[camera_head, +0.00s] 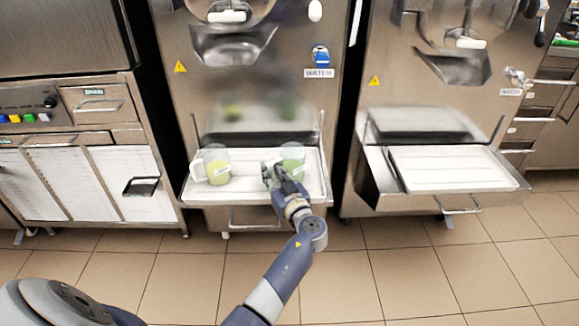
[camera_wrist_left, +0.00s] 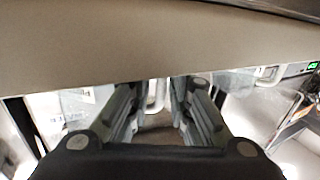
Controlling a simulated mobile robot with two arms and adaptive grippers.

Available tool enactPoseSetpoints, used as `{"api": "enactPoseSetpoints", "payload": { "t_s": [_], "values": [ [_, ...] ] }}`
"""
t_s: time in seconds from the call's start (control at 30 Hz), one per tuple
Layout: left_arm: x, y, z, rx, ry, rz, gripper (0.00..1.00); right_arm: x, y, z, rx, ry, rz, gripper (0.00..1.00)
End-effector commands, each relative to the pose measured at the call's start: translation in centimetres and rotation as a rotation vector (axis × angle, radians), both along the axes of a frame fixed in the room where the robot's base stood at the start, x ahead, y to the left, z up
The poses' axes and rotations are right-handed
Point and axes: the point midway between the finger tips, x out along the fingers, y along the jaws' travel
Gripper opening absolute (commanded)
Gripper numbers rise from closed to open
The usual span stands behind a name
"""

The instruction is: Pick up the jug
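Two clear jugs with yellow-green contents stand upright on the white tray (camera_head: 240,193) of the left batch freezer. The left jug (camera_head: 215,168) has its handle on its left side. The right jug (camera_head: 293,155) is partly hidden by my left gripper (camera_head: 269,172), which is at its left front. In the left wrist view, the fingers of my left gripper (camera_wrist_left: 156,118) are apart. A pale, upright handle (camera_wrist_left: 157,94) shows between or just beyond them. I cannot tell whether the fingers touch it. My right gripper is not in view.
The left freezer's front (camera_head: 255,90) rises behind the jugs, with a spout overhead. A second freezer with an empty white tray (camera_head: 450,168) stands at the right. A cabinet (camera_head: 85,150) stands at the left. The tiled floor (camera_head: 400,265) in front is clear.

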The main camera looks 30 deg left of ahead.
Motion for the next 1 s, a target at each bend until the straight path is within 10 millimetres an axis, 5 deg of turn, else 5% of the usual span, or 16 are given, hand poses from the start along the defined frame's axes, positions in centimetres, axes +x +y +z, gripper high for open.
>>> {"api": "enactPoseSetpoints", "payload": {
  "t_s": [0.23,0.33,1.0],
  "values": [
    [0.17,0.24,-0.04,-0.001,0.001,0.0,0.19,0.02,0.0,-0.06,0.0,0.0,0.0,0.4],
    [0.15,0.23,-0.04,0.0,0.0,0.0,0.0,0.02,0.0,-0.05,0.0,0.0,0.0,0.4],
    [0.19,0.24,0.16,0.001,-0.003,0.0,0.0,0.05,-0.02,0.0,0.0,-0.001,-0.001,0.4]
  ]
}}
